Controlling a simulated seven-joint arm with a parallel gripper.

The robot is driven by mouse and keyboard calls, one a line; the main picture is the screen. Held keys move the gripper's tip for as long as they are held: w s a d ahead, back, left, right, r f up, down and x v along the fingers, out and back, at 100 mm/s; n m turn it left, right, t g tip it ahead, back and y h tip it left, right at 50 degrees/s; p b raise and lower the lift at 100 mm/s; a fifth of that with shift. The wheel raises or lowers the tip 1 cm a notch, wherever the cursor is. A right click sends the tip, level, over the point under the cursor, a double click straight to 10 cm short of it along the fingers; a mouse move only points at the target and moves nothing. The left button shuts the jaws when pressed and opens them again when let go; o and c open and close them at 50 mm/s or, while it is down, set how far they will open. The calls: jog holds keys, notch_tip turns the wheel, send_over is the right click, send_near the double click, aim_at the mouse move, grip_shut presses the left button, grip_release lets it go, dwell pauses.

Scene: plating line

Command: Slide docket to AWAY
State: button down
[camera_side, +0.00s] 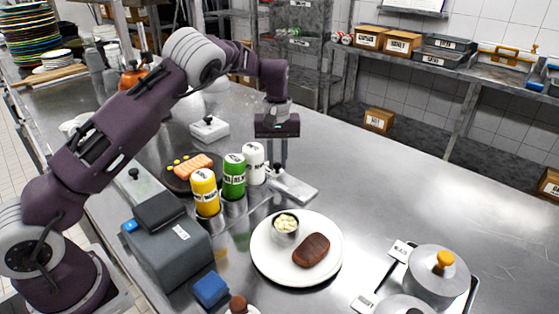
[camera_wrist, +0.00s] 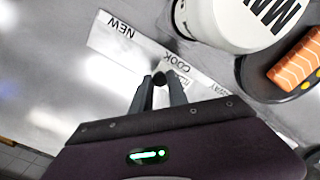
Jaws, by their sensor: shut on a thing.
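A pale metal docket rail (camera_side: 300,190) lies on the steel counter, right of the white bottle. In the wrist view the rail (camera_wrist: 132,45) reads NEW at its left end, then COOK, a partly covered label, and a partly hidden one ending like AWAY (camera_wrist: 219,88) at the right. My gripper (camera_side: 282,168) points down over the rail. In the wrist view my gripper (camera_wrist: 158,80) is shut on a small dark knob, taken as the docket's, just below COOK and left of the AWAY end. The fingers hide most of the docket.
White, green (camera_side: 233,176) and yellow (camera_side: 205,192) bottles stand close left of the rail. A salmon plate (camera_side: 178,185) is behind them. A white plate (camera_side: 262,268) with steak and a small pot is in front.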

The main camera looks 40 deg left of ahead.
jog(key=a, duration=1)
jog(key=c, duration=1.6)
grip_release()
jog(key=shift+a, duration=0.1)
jog(key=o, duration=0.3)
notch_tip(320, 180, up, 7)
jog(key=shift+r, duration=0.1)
